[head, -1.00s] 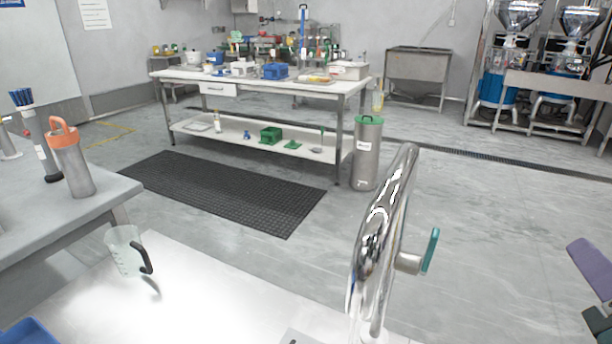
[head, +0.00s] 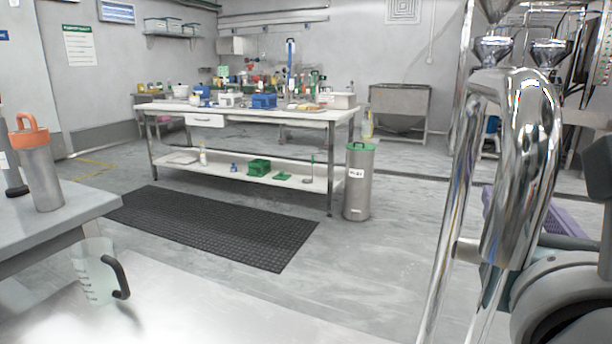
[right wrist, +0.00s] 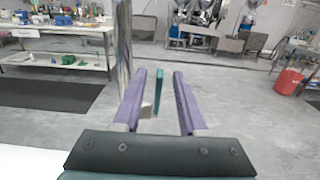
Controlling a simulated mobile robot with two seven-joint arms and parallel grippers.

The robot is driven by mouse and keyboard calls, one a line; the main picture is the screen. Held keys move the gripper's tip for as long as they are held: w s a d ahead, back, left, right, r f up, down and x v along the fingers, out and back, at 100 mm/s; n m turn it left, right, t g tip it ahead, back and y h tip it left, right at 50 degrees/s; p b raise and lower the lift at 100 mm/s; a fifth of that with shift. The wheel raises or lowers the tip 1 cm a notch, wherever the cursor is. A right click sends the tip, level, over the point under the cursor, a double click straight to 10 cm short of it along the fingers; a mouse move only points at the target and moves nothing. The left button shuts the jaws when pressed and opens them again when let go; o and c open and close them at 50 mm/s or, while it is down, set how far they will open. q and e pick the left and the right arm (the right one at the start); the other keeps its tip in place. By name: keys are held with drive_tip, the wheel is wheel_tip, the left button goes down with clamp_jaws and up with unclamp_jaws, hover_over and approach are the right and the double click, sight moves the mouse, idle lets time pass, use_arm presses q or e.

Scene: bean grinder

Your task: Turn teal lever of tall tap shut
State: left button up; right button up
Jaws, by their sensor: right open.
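The tall chrome tap (head: 525,150) stands large at the right of the head view. Its teal lever (head: 492,285) is mostly hidden behind the spout there. In the right wrist view the teal lever (right wrist: 158,85) stands upright between the two purple fingers of my right gripper (right wrist: 159,76). The fingers are open, with a gap visible on both sides of the lever. In the head view my right gripper (head: 556,220) is partly covered by the tap. The tap's column (right wrist: 124,45) rises left of the fingers in the wrist view. My left gripper is out of view.
A clear jug with a black handle (head: 98,272) stands on the near counter (head: 200,310) at left. A steel flask with an orange lid (head: 38,165) stands on the left table. A red bin (right wrist: 289,82) is far right in the wrist view. Floor beyond the tap is open.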

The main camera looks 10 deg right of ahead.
drive_tip(key=shift+x, duration=1.05)
drive_tip(key=shift+c, duration=0.3)
clamp_jaws()
idle(0.3)
